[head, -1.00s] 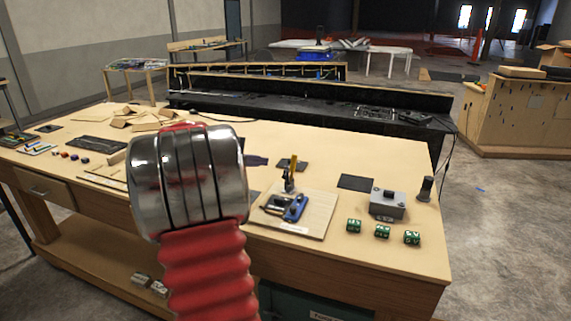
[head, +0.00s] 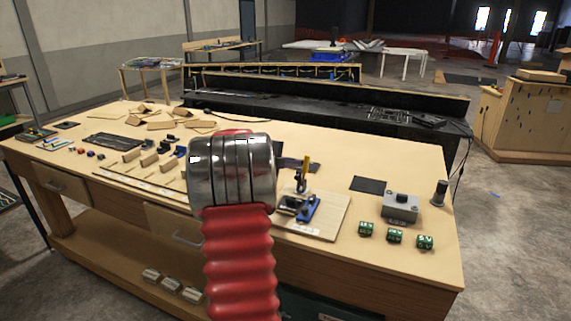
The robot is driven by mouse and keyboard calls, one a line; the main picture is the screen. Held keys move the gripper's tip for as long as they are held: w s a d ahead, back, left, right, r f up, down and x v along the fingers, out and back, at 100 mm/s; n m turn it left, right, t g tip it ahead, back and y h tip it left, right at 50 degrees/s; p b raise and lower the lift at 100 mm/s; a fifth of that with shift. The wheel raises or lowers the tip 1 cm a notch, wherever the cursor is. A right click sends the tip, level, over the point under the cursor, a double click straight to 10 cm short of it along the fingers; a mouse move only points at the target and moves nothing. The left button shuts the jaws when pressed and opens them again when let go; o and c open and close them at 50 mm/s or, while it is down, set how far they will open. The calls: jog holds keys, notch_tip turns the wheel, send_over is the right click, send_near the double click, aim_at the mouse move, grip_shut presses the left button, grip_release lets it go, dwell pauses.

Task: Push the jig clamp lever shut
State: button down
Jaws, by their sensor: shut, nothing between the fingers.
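The jig clamp sits on a pale wooden board (head: 325,226) near the front edge of the workbench, right of centre. Its lever (head: 303,174), with a yellow-orange handle, stands upright above the base. A blue part (head: 309,208) lies at the right of the jig, beside grey metal pieces. My arm, a red ribbed sleeve with a shiny metal joint, rises in front of the bench just left of the jig. It covers the board's left edge. My gripper is not visible; contact with the lever cannot be seen.
A grey box with a black button (head: 401,207), a dark cylinder (head: 439,193) and green labelled cubes (head: 395,235) stand right of the jig. Wooden blocks and small parts cover the bench's left side. A black console (head: 330,112) stands behind.

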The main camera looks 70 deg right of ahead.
aim_at(305, 161)
jog(key=shift+x, duration=1.45)
jog(key=shift+d, duration=0.15)
jog(key=shift+s+d+f, duration=0.15)
jog(key=shift+d+f, duration=0.3)
jog(key=shift+d, duration=0.7)
jog(key=shift+s+d+f, duration=0.1)
jog(key=shift+d+f, duration=0.35)
jog(key=shift+d, duration=0.65)
jog(key=shift+s+d+f, duration=0.15)
jog(key=shift+d+f, duration=0.3)
jog(key=shift+d, duration=0.7)
jog(key=w+a+r, duration=0.1)
jog(key=w+r, duration=0.1)
jog(key=r, duration=0.4)
jog(key=w+a+r, duration=0.1)
jog(key=w+r, duration=0.1)
jog(key=r, duration=0.5)
jog(key=shift+w, duration=0.3)
